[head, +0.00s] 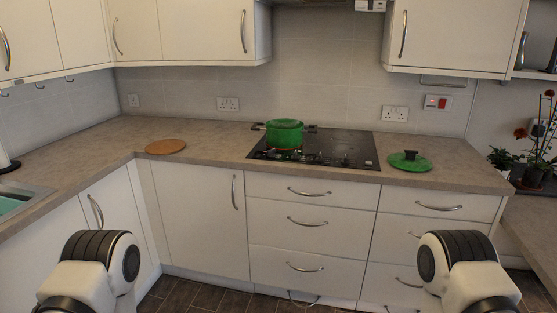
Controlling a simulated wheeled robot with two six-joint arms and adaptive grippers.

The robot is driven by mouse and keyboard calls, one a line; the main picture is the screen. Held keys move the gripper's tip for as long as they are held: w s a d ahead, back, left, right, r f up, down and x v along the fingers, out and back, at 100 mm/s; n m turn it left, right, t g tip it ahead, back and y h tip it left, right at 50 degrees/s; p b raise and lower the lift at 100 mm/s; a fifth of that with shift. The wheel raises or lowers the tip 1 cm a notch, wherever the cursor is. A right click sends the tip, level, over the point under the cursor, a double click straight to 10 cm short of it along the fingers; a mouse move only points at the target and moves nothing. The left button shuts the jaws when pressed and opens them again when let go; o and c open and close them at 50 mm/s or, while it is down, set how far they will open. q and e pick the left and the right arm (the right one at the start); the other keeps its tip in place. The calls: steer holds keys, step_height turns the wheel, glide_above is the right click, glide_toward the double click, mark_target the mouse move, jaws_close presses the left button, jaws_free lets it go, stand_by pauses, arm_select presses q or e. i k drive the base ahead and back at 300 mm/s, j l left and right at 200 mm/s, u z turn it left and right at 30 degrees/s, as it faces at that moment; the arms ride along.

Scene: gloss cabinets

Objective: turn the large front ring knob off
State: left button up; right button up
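The black hob (362,150) is set into the worktop against the back wall. Small dark knobs (322,159) seem to sit along its front part; which one belongs to the large front ring, and how it is turned, is too small to tell. A green pot (284,135) stands on the left part of the hob without its lid on. Both of my arms show only as white and black links at the bottom left and bottom right, well short of the hob. Neither gripper is in view.
A green lid (410,162) lies on the worktop right of the hob. A round brown mat (165,146) lies left of it. Cabinets and drawers (305,218) with bar handles front the counter. Potted plants (533,165) stand at the far right. Wall cupboards (455,35) hang above.

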mark_target(270, 153)
steer(key=i+z, duration=0.15)
steer(key=i, duration=0.3)
steer(key=i+j+z, duration=0.2)
steer(key=i, duration=0.3)
steer(key=i+z, duration=0.15)
steer(key=i, duration=0.3)
steer(key=i+j+z, duration=0.2)
steer(key=i, duration=0.25)
steer(key=j, duration=0.1)
